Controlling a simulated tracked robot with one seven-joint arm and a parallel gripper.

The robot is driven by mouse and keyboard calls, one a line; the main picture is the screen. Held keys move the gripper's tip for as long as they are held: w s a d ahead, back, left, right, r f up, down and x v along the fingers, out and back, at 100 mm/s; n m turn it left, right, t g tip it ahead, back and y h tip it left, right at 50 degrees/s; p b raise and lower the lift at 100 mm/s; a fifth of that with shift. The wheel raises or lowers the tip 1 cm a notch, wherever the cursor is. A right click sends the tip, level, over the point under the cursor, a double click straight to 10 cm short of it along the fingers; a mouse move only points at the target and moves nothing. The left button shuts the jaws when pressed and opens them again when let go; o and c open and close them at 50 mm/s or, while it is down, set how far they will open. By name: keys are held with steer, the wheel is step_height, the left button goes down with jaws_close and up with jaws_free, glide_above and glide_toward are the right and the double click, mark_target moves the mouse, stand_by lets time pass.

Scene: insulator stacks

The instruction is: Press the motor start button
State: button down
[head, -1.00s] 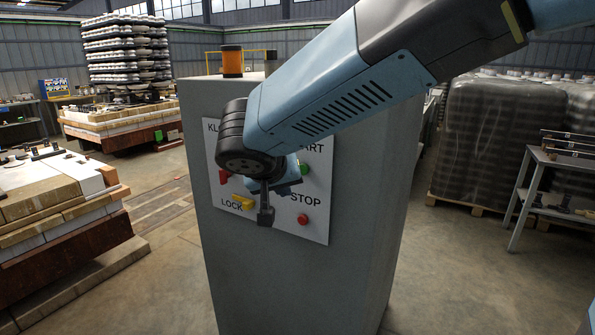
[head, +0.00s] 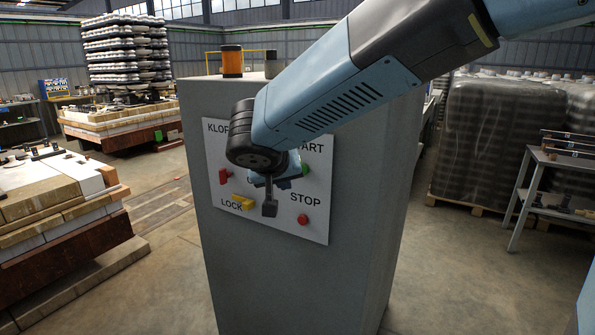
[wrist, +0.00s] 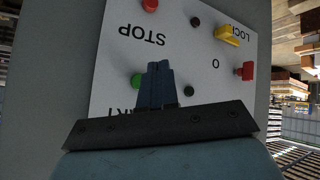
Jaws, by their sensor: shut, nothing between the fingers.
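The green start button (head: 305,169) is at the upper right of the white panel (head: 313,225) on the grey cabinet, below lettering ending in "ART". My gripper is partly in front of it. In the wrist view, upside down, the green button (wrist: 137,81) shows just left of my fingers. My gripper (head: 269,208) is shut and empty, in front of the panel's middle. In the wrist view my gripper (wrist: 158,66) has its fingertips together beside the green button. I cannot tell how far the tips are from the panel.
The red STOP button (head: 302,219) is below the green one. A yellow LOCK handle (head: 243,203) and a red switch (head: 225,176) are at the left. An orange-black beacon (head: 232,61) stands on the cabinet. A brick pallet (head: 60,215) is left and a table (head: 555,170) right.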

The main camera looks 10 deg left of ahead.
steer(key=shift+w+d, duration=0.3)
steer(key=shift+w, duration=0.4)
steer(key=shift+w+d, duration=0.3)
steer(key=shift+w, duration=0.45)
steer(key=shift+w+d, duration=0.3)
steer(key=shift+w, duration=0.4)
steer(key=shift+w+d, duration=0.35)
steer(key=shift+w, duration=0.3)
stand_by(1.7)
steer(key=shift+s, duration=0.1)
steer(key=shift+s+a, duration=0.35)
steer(key=shift+s, duration=0.4)
steer(key=s, duration=0.1)
steer(key=s+a, duration=0.1)
steer(key=s, duration=0.1)
steer(key=s+a, duration=0.1)
steer(key=shift+s, duration=0.35)
stand_by(0.6)
